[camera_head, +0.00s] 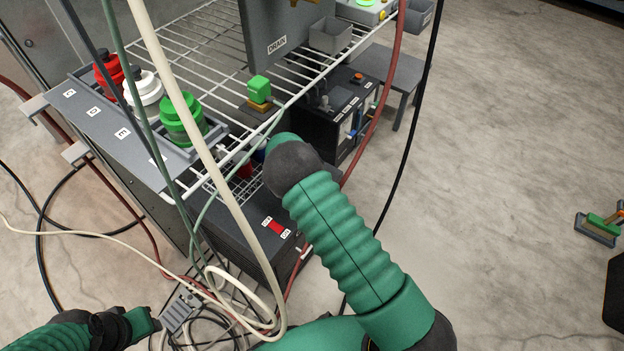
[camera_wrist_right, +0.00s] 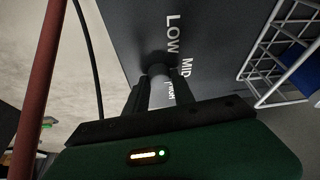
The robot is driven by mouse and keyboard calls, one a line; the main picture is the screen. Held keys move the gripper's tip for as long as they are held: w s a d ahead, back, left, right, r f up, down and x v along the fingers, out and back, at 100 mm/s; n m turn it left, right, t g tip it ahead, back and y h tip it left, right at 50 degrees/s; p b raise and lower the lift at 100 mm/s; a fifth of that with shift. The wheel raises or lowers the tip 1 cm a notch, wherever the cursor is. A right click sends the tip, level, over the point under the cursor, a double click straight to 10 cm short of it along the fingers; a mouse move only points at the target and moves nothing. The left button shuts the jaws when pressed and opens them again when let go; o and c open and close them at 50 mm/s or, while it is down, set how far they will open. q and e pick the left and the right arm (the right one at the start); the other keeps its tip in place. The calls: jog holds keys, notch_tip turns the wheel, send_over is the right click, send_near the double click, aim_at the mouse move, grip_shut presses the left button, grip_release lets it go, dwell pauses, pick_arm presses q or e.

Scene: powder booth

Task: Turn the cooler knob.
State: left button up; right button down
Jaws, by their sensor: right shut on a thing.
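In the right wrist view, my right gripper (camera_wrist_right: 158,88) is shut on the grey cooler knob (camera_wrist_right: 159,71), with one finger on each side of it. The knob stands out from a dark panel (camera_wrist_right: 215,40) marked LOW, MID and HIGH in white. The fingers partly cover the HIGH label, and the knob's pointer cannot be made out. In the head view, my right forearm hides this gripper and the knob. My left gripper (camera_head: 176,313) is at the lower left, over loose cables and away from the rack. Its jaw opening is unclear.
A white wire rack (camera_head: 195,45) holds red (camera_head: 108,70), white (camera_head: 143,88) and green (camera_head: 182,122) containers. A dark box with a red switch (camera_head: 276,227) stands below. A cream hose (camera_head: 190,120) and a red hose (camera_head: 375,110) hang close by. The floor at right is mostly clear.

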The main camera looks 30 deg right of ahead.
dwell(0.4)
jog(key=c, duration=1.1)
grip_release()
